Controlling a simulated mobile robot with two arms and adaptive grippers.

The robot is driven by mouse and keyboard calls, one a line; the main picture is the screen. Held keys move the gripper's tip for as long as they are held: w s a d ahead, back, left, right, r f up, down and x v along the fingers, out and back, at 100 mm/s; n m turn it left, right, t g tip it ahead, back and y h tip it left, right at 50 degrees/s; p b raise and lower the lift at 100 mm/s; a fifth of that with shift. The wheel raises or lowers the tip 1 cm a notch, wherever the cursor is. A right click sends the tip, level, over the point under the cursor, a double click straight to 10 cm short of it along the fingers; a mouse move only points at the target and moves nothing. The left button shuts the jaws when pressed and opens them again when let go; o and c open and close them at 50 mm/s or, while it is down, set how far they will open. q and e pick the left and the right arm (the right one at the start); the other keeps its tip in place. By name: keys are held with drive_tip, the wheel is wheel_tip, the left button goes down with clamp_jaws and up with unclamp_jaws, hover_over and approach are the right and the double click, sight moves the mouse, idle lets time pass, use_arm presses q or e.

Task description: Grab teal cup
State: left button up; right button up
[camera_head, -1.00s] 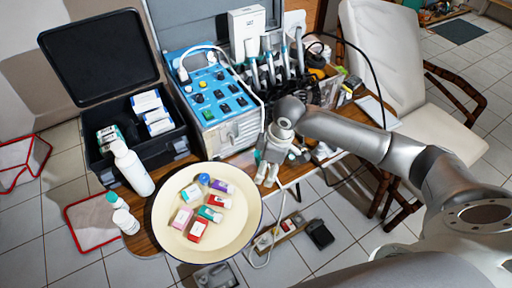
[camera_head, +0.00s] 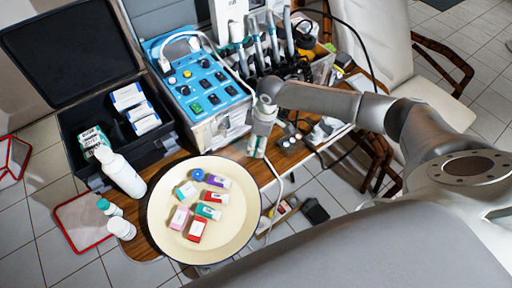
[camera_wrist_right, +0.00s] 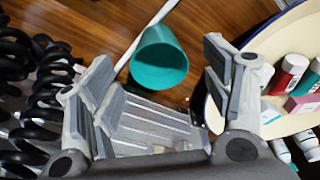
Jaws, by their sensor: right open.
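The teal cup (camera_wrist_right: 160,62) shows in the right wrist view over the wooden table, its round opening turned toward the camera. My right gripper (camera_wrist_right: 157,78) is open, with one finger to each side of the cup in that view. I see no clear contact, and the depth between fingers and cup is hard to judge. In the head view my right gripper (camera_head: 258,143) is over the table between the blue machine and the round plate, and mostly hides the cup. My left gripper is not in view.
The round cream plate (camera_head: 236,226) with several small boxes is left of the gripper. The blue machine (camera_head: 207,82) stands behind it. White bottles (camera_head: 122,174) and a black case (camera_head: 84,150) are at the left. Cables and dental handpieces crowd the right back.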

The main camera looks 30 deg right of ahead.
sight(256, 149)
wheel_tip(256, 149, down, 2)
drive_tip(key=shift+w+a+f, duration=0.1)
drive_tip(key=shift+w+f, duration=0.1)
drive_tip(key=shift+f, duration=0.1)
drive_tip(key=shift+c, duration=0.4)
drive_tip(key=c, duration=1)
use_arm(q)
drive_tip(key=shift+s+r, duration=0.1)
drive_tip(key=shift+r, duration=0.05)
use_arm(e)
drive_tip(key=shift+c, duration=0.2)
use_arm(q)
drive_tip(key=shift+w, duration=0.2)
use_arm(e)
drive_tip(key=shift+r, duration=0.1)
drive_tip(key=shift+r, duration=0.1)
